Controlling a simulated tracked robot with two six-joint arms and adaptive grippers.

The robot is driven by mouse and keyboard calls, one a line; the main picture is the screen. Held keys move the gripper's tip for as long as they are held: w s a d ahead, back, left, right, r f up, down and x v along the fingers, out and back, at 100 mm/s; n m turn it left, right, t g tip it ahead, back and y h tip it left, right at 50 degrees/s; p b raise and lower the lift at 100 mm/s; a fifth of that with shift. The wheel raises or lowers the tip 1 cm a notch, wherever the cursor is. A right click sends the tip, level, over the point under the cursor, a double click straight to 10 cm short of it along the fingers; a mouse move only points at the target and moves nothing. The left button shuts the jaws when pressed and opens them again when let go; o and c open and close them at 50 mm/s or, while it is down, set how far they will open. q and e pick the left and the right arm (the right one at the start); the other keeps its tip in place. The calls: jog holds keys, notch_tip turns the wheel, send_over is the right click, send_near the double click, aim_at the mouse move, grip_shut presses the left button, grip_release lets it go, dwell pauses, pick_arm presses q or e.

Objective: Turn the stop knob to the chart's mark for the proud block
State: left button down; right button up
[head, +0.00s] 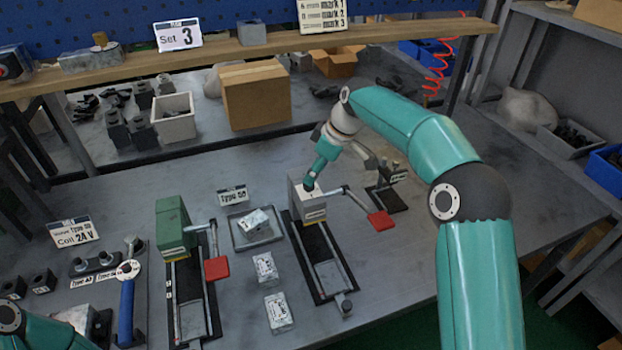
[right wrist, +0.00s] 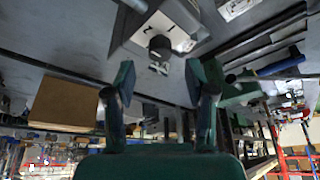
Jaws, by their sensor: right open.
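My right gripper (head: 312,180) is at the top of a grey fixture (head: 313,213) with a red-paddled lever. In the right wrist view my gripper (right wrist: 160,82) is open, with a dark round knob (right wrist: 160,46) just beyond the gap between its fingers. The knob stands on a white plate with black marks; its exact setting is too small to tell. The chart (head: 322,15) on the shelf is cut off at the top; lines ending in "mark 3" show. Labelled metal blocks lie in a tray (head: 236,241) and on the bench (head: 265,268) (head: 278,312). Which stands proud cannot be told.
A green fixture (head: 172,230) with a red paddle (head: 216,268) stands to the left. A "Set 3" card (head: 178,35) is on the shelf. A small dark stand (head: 387,198) is right of the grey fixture. The bench's right side is clear.

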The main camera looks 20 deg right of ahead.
jog(key=shift+x, duration=2.1)
jog(key=shift+c, duration=0.3)
grip_shut()
